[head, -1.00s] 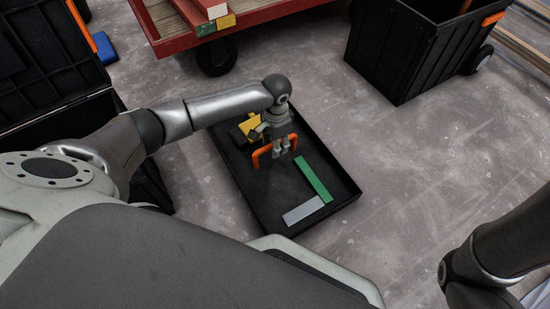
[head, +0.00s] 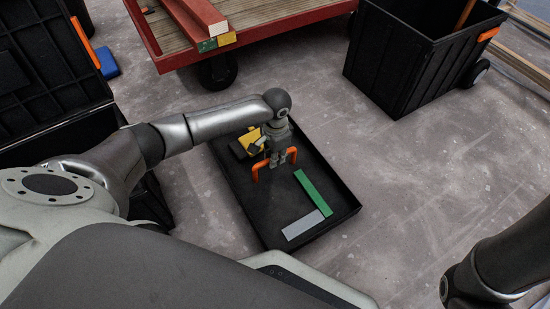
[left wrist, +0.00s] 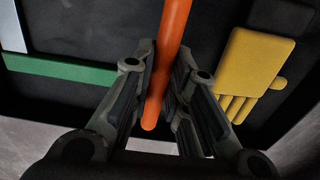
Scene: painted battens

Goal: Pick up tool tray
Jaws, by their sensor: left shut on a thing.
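The tool tray (head: 250,198) is a shallow black tray on the grey floor, with an orange handle (head: 292,153) across it. My left gripper (head: 277,161) reaches down from above and is shut on the handle. In the left wrist view the orange bar (left wrist: 172,40) runs between my two fingers (left wrist: 165,62). In the tray lie a green and grey square (head: 312,192) and a yellow glove (head: 246,142), also seen in the left wrist view (left wrist: 252,62). I cannot tell whether the tray is clear of the floor. My right gripper is out of view.
A red cart (head: 255,20) with painted battens (head: 206,16) stands behind the tray. A tall black wheeled bin (head: 400,75) stands at the back right. A black open case (head: 45,70) is at the left. The floor right of the tray is clear.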

